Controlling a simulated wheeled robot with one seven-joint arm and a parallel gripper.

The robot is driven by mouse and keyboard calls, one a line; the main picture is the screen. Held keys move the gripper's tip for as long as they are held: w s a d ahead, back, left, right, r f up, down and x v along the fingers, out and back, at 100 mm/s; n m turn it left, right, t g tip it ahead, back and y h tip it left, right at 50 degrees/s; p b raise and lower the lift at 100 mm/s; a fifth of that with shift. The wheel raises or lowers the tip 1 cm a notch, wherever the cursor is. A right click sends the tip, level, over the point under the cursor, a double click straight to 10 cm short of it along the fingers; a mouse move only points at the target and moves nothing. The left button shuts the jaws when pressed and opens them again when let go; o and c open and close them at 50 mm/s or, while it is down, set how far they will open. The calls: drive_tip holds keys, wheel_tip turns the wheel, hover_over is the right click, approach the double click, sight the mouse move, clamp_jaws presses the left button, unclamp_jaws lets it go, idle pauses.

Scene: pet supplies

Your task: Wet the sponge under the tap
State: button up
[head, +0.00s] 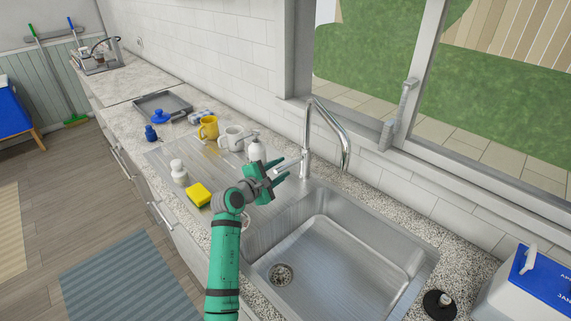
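The yellow sponge (198,195) lies on the ribbed metal drainboard (232,177), left of my gripper. The curved chrome tap (329,127) stands behind the sink (335,264), with its spout reaching over toward the basin. My gripper (281,173) is above the drainboard's right part, near the base of the tap. Its two green fingers are spread apart and point right, with nothing seen between them.
A white bottle (179,172), a yellow mug (208,128) and white mugs (233,138) stand around the drainboard. A white pump bottle (254,151) is just behind my gripper. A black drain plug (438,304) lies right of the sink, near a blue-lidded box (541,278). The basin is empty.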

sight(289, 164)
drive_tip(key=x, duration=0.4)
drive_tip(key=shift+s+d, duration=0.15)
drive_tip(key=shift+d, duration=0.35)
drive_tip(key=shift+w+f, duration=0.1)
drive_tip(key=shift+w, duration=0.4)
